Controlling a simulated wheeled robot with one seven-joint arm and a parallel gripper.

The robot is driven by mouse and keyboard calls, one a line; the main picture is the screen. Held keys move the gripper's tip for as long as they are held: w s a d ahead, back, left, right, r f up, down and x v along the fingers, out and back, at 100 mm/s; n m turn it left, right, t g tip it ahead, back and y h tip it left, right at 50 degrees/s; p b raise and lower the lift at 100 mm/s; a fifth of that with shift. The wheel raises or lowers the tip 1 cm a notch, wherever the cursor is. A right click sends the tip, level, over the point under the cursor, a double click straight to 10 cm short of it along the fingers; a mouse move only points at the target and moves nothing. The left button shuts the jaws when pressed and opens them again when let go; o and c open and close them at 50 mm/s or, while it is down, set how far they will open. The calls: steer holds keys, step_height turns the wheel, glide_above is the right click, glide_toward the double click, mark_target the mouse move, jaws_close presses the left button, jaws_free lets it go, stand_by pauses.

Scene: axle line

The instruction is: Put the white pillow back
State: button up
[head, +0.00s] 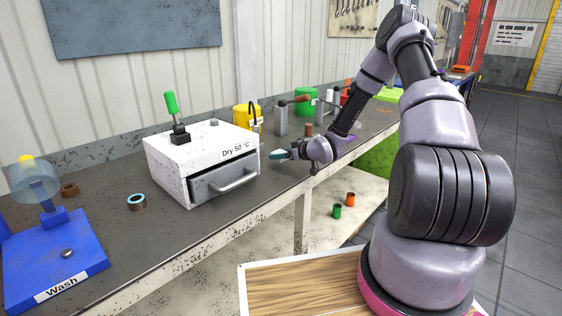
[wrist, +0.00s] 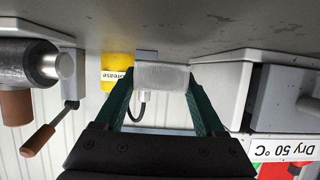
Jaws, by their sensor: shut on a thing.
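My gripper (head: 284,154) is low over the bench, just right of the white dryer box. In the wrist view, which is upside down, its green fingers (wrist: 162,92) are shut on a pale, whitish block, the white pillow (wrist: 162,76). The pillow sits between the fingertips, close to the grey bench surface; I cannot tell whether it touches the bench. In the head view the pillow is too small and hidden to make out clearly.
The dryer (head: 205,160), marked "Dry 50 °C", stands close left of my gripper. A yellow grease pot (head: 246,118) and a grey stand (head: 281,119) are behind it. A blue wash station (head: 55,255) is far left. Bench in front of the dryer is clear.

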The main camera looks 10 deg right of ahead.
steer(key=shift+f, duration=1.3)
steer(key=shift+f, duration=0.15)
steer(key=o, duration=1.3)
